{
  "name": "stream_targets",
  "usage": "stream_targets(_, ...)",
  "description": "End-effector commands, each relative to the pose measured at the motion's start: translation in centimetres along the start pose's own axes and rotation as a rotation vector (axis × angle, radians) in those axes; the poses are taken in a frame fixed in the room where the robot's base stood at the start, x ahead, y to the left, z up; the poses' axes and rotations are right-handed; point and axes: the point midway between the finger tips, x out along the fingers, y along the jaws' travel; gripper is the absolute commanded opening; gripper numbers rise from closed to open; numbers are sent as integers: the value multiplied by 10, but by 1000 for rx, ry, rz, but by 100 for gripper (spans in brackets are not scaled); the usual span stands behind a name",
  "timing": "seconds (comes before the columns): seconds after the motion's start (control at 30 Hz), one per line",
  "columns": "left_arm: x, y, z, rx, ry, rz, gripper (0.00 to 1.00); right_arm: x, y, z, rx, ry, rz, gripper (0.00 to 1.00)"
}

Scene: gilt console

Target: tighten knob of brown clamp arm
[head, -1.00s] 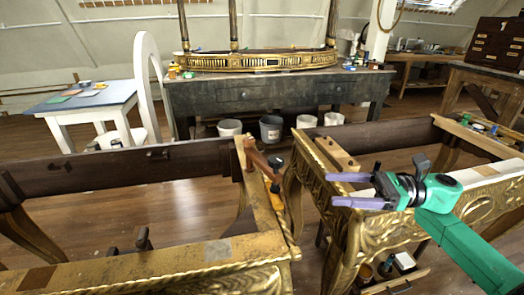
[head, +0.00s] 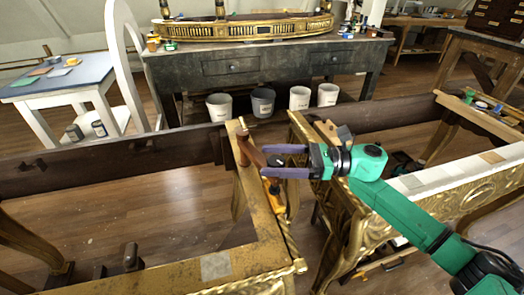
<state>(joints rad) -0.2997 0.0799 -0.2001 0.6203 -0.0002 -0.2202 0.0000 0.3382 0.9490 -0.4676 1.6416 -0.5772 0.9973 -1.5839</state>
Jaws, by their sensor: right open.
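The brown clamp arm (head: 250,153) sits on the right end of the left gilt console frame (head: 262,225), beside its inner corner. An orange-yellow handled part (head: 276,196) hangs at the console's edge below it. My right gripper (head: 264,161) is open, with its two purple fingers pointing left. Its fingertips are at the clamp's right end, one finger above the other in the picture. A dark knob-like part shows between the fingers, partly hidden by them. I cannot tell whether the fingers touch it. My left gripper is not in view.
A second gilt console (head: 470,198) stands on the right under my right arm. A dark workbench (head: 270,68) with several white and grey buckets (head: 219,107) stands behind. A white chair (head: 125,60) and a blue-topped table (head: 50,78) are at the left. Small dark parts (head: 130,258) lie at front left.

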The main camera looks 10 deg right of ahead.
Motion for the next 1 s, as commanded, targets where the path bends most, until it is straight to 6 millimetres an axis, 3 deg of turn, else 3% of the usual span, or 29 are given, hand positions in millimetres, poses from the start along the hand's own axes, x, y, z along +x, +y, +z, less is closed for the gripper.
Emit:
stream_targets(0.17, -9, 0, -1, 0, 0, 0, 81, 25, 0, 2, 0, -2, 0, 81)
stream_targets(0.43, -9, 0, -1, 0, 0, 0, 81, 29, 0, -1, 0, 1, -1, 81)
stream_targets(0.47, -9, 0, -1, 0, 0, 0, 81, 29, 0, -1, 1, 1, -1, 73)
stream_targets(0.6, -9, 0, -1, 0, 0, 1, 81, 28, 0, -1, 1, 1, -1, 20)
stream_targets(0.67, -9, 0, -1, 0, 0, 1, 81, 28, 0, -1, 1, 1, -1, 0)
stream_targets(1.0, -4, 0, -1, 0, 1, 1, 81, 28, -1, -2, 1, 1, -37, 0)
